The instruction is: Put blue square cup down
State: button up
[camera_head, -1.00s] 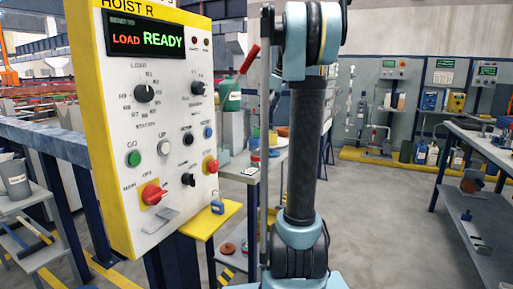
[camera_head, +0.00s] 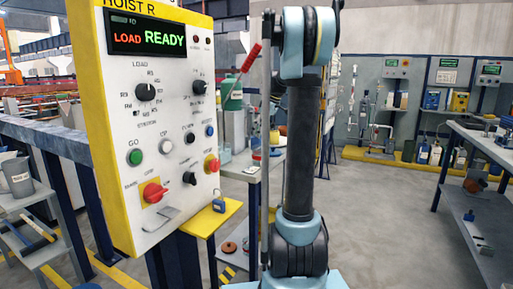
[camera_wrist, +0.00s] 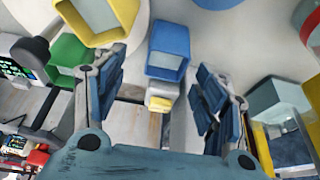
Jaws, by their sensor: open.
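The blue square cup (camera_wrist: 168,45) is in the upper middle of the wrist view, with its square opening and grey inside facing the camera. My gripper (camera_wrist: 160,78) is open, with one finger on each side of the picture. The cup shows between and beyond the fingertips, and no finger is visibly closed on it. Whether it rests on a surface is not clear. The gripper and the cup cannot be made out in the head view.
In the wrist view, a yellow square cup (camera_wrist: 98,18), a green one (camera_wrist: 70,58) and a grey-teal one (camera_wrist: 278,97) surround the blue cup. In the head view, a hoist control panel (camera_head: 170,165) stands at left and a bench (camera_head: 482,142) at right, with open floor between.

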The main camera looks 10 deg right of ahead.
aim_at(257, 143)
jog(key=shift+s+x, duration=0.15)
jog(key=shift+x, duration=1.1)
jog(key=shift+s+x, duration=0.15)
jog(key=shift+x, duration=1.1)
jog(key=shift+a, duration=0.1)
jog(key=c, duration=1.3)
